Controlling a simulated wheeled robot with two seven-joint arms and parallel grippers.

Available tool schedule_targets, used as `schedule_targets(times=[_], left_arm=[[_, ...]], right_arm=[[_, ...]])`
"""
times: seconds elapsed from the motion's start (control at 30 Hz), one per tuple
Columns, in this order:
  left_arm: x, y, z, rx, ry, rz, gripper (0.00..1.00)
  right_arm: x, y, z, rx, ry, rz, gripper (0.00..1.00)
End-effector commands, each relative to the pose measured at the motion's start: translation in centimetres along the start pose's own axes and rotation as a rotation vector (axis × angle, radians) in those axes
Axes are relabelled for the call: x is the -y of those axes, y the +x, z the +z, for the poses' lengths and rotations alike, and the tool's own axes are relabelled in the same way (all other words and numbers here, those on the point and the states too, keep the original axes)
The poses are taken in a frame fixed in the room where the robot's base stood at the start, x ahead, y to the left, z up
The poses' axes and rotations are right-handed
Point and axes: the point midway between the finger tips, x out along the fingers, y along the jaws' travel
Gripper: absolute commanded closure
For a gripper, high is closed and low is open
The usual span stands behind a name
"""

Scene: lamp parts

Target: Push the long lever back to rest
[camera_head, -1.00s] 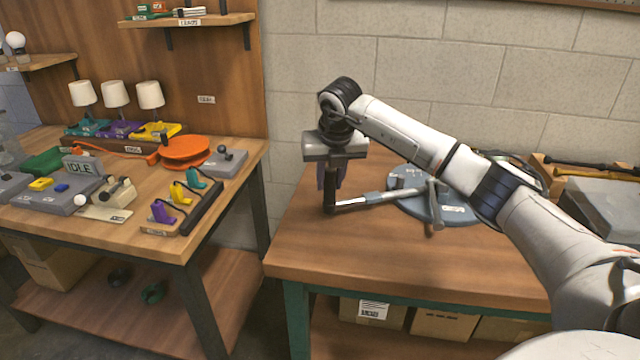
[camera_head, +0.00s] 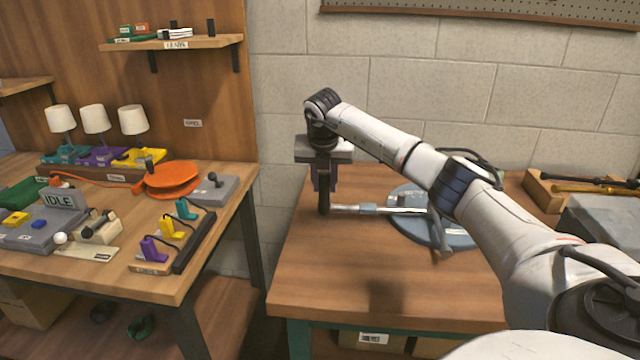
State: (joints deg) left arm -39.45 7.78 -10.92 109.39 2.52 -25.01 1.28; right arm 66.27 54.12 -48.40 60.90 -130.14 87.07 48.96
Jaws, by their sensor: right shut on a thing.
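The long lever (camera_head: 370,210) is a thin grey bar with a pale blue collar. It runs left from a round blue-grey base (camera_head: 462,238) on the right-hand wooden table and ends in an upright dark handle (camera_head: 324,203). My right gripper (camera_head: 324,184) points down at the lever's left end and is shut on the dark handle. The fingertips are small and partly merge with the handle. My right forearm hides part of the round base and the lever's pivot. My left gripper is not in view.
The left table holds lamps (camera_head: 133,121), an orange disc (camera_head: 172,178), a box marked IDLE (camera_head: 62,200) and a rack of coloured levers (camera_head: 180,228). A gap separates the two tables. The right table's front (camera_head: 350,285) is clear. A grey box (camera_head: 605,220) stands at right.

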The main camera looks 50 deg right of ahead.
Motion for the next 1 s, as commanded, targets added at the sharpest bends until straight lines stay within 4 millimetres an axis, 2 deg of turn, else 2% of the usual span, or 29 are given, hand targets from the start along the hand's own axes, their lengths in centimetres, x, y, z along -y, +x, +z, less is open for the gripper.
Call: schedule_targets(times=[0.2,0.23,0.33,0.7,0.87,1.0], left_arm=[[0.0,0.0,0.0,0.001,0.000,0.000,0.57],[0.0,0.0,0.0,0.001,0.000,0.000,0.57],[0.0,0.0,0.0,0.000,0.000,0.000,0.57],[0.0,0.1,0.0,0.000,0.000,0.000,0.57],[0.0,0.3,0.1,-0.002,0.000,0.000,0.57],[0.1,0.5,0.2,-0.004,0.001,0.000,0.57]], right_arm=[[-0.2,-0.1,0.1,0.004,-0.005,0.005,1.00],[-0.2,-0.1,0.1,0.004,-0.005,0.005,0.74],[-0.1,-0.1,0.1,0.003,-0.004,0.004,0.57],[-0.1,-0.5,0.1,0.003,-0.001,0.002,0.57],[-0.1,-2.8,0.1,0.006,-0.003,0.003,0.57],[-0.1,-5.7,0.1,0.006,-0.003,0.006,0.57]])
